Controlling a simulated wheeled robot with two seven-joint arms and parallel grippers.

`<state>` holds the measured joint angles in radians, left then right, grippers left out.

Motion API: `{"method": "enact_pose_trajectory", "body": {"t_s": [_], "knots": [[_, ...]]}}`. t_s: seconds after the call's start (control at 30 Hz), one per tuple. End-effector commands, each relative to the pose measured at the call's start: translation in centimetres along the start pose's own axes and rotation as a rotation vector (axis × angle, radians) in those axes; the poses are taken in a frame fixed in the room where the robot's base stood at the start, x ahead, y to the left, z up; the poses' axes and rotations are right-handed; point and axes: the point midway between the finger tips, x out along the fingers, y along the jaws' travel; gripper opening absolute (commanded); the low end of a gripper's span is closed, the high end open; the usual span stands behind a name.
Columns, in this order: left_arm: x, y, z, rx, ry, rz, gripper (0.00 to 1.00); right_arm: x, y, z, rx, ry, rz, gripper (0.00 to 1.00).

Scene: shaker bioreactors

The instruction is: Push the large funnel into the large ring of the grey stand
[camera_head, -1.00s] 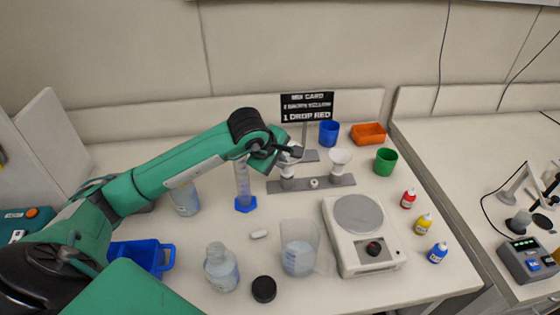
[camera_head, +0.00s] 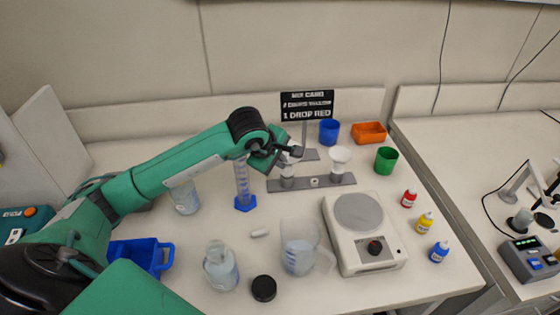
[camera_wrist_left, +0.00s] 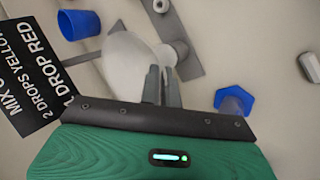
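The grey stand (camera_head: 327,181) lies as a flat bar with rings at the middle of the table. A white funnel (camera_head: 288,171) is at its left ring, partly hidden under my left gripper (camera_head: 294,154). In the left wrist view this funnel (camera_wrist_left: 126,62) looks large, its wide end to the left and narrow end toward the stand (camera_wrist_left: 186,58). The two fingers of my left gripper (camera_wrist_left: 161,84) are close together, in front of the cone's side. I cannot tell how deep the funnel sits. A second white funnel (camera_head: 340,157) stands upright at the right ring. My right gripper is out of view.
A blue-based cylinder (camera_head: 243,190) stands close left of the stand. A sign (camera_head: 306,105) and blue cup (camera_head: 329,132) are behind. A balance-like device (camera_head: 366,240), beaker (camera_head: 299,252) and bottle (camera_head: 220,268) are in front. A green cup (camera_head: 386,160) is right.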

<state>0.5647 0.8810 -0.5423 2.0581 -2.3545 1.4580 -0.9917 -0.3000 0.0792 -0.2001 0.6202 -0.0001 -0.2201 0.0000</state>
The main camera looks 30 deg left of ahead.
Motion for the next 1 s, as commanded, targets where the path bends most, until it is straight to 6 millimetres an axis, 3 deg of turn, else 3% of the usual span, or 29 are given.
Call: {"method": "enact_pose_trajectory", "body": {"t_s": [1.0], "knots": [[0.52,-0.34,0.00,0.000,0.000,0.000,0.00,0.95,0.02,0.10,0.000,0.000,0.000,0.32]]}}
